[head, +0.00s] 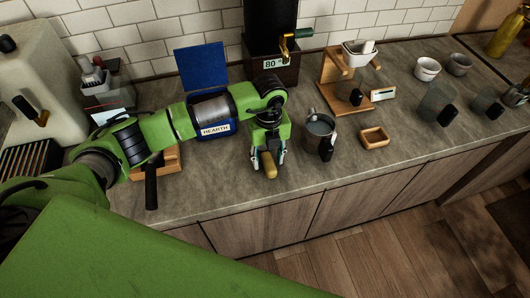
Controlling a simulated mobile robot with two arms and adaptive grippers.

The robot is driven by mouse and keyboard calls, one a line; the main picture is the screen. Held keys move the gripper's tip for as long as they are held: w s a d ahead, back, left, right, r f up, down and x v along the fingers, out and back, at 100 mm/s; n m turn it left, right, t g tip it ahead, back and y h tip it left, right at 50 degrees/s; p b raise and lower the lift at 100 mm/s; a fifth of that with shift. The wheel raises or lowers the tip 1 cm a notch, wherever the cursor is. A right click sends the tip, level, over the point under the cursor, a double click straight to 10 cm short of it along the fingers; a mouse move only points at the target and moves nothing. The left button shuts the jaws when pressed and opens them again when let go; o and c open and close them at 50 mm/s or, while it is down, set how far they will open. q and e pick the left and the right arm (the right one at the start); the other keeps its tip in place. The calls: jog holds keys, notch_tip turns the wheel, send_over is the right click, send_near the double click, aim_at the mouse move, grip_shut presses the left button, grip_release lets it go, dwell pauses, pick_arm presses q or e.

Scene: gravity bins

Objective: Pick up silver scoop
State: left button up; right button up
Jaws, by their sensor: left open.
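My left gripper (268,159) points down over the counter near its front edge, with its fingers apart. A tan, rounded handle (270,168) shows between and in front of the fingertips. It may be the silver scoop's handle; the gripper hides the rest, and no silver bowl shows. I cannot tell whether the fingers touch the handle. My right gripper is not in view.
A grey metal pitcher (319,128) stands just right of the gripper, beside a small wooden tray (374,137). Behind are a blue box (202,66) labelled HEARTH and a dark dispenser (273,38) marked 80. Cups (427,69) stand farther right on the counter (340,183).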

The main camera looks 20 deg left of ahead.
pick_arm(q)
grip_shut()
jog(key=shift+r, duration=0.15)
jog(key=shift+r, duration=0.2)
notch_tip(320, 180, up, 2)
jog(key=shift+w+r+b, duration=0.1)
jog(key=shift+b, duration=0.4)
jog(key=s+a+r+b, duration=0.5)
jog(key=s+r, duration=0.5)
jog(key=s, duration=0.2)
jog(key=shift+s+a+b, duration=0.35)
jog(key=shift+a, duration=0.35)
jog(key=shift+r, duration=0.1)
